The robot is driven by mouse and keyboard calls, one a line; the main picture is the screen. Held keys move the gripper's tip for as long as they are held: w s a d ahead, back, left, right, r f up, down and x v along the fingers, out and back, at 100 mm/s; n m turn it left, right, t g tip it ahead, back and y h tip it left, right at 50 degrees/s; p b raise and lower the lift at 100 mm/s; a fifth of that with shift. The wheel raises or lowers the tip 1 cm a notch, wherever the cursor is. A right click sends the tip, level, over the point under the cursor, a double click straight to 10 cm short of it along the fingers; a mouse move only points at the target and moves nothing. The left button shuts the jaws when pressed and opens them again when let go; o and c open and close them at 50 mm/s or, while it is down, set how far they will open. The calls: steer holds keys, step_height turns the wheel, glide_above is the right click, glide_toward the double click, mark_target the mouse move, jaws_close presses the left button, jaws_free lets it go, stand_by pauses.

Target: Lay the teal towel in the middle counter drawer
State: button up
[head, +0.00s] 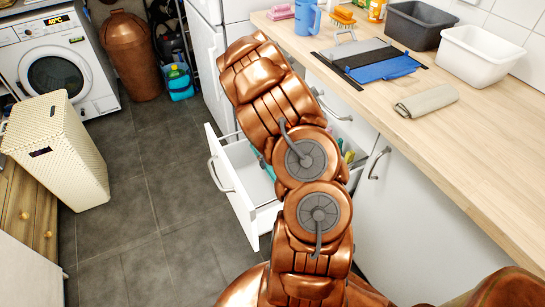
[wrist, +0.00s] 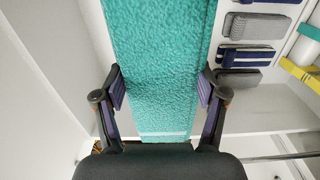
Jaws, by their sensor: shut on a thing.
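The teal towel (wrist: 160,60) fills the middle of the wrist view, its textured strip running between the two fingers of my gripper (wrist: 162,90), which is shut on it. A pale stripe crosses the towel near its lower end. An open white counter drawer (head: 232,178) shows in the head view, below the counter and partly behind my arm. In the wrist view the towel is over the pale drawer interior (wrist: 265,122); I cannot tell whether it touches the bottom. In the head view my arm hides the gripper, with only a sliver of teal showing beside it.
Folded grey and blue cloths (wrist: 245,55) lie right of the towel, with yellow and white items farther right. A cream hamper (head: 58,150) stands on the floor at left.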

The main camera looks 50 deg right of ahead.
steer(key=shift+f+b, duration=2.5)
steer(key=shift+f, duration=3.4)
steer(key=o, duration=1.3)
steer(key=shift+o, duration=0.2)
steer(key=shift+r, duration=0.1)
step_height(320, 180, up, 11)
steer(key=shift+r, duration=0.4)
